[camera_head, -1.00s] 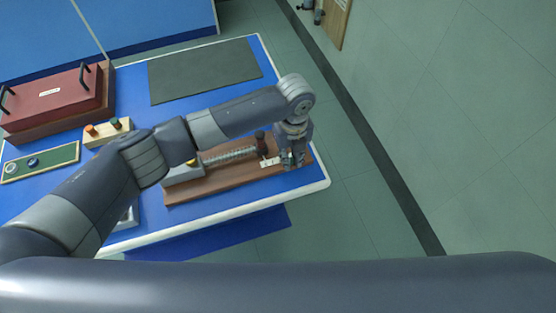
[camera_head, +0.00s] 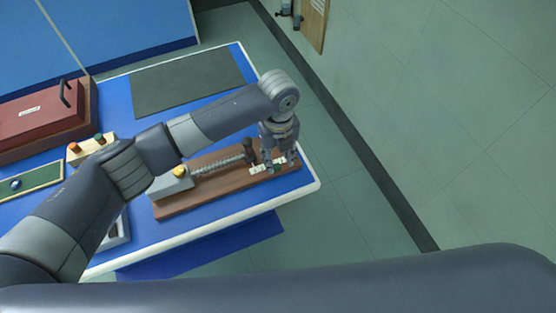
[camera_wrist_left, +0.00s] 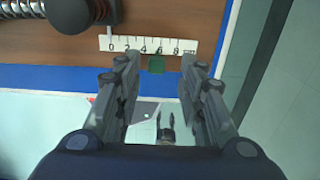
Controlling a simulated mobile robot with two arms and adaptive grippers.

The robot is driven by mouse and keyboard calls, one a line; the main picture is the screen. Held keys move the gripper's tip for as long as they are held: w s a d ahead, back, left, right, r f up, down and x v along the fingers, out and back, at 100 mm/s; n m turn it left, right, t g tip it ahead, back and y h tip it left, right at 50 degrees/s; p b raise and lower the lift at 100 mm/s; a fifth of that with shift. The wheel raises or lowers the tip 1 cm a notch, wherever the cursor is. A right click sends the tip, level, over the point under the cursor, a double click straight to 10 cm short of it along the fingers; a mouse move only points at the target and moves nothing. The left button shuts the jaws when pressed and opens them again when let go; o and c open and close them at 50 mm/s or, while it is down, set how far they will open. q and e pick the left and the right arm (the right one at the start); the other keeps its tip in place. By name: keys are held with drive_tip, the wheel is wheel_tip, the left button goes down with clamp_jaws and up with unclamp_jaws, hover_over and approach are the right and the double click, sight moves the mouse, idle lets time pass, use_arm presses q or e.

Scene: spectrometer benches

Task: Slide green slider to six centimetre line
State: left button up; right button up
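The green slider (camera_wrist_left: 157,63) sits at the lower edge of the white ruler (camera_wrist_left: 150,46) in the left wrist view, close to the 6 mark. The ruler, numbered 0 to 8, is on a brown wooden board (camera_head: 205,198). My left gripper (camera_wrist_left: 157,65) is open, with one finger on each side of the slider and a gap on both sides. In the head view my left gripper (camera_head: 280,166) is over the ruler at the board's right end and hides part of it. My right gripper is not recognisable in either view.
A spring (camera_head: 222,162) and dark post (camera_head: 248,150) stand on the board, left of the ruler. A grey block with a yellow button (camera_head: 178,172) is at its left end. A dark mat (camera_head: 185,85) and red box (camera_head: 40,118) lie behind. The table's edge (camera_head: 318,185) is close.

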sight(278, 165)
use_arm(q)
wheel_tip(278, 165, up, 10)
drive_tip(key=shift+f, duration=0.2)
use_arm(e)
drive_tip(key=shift+c, duration=0.4)
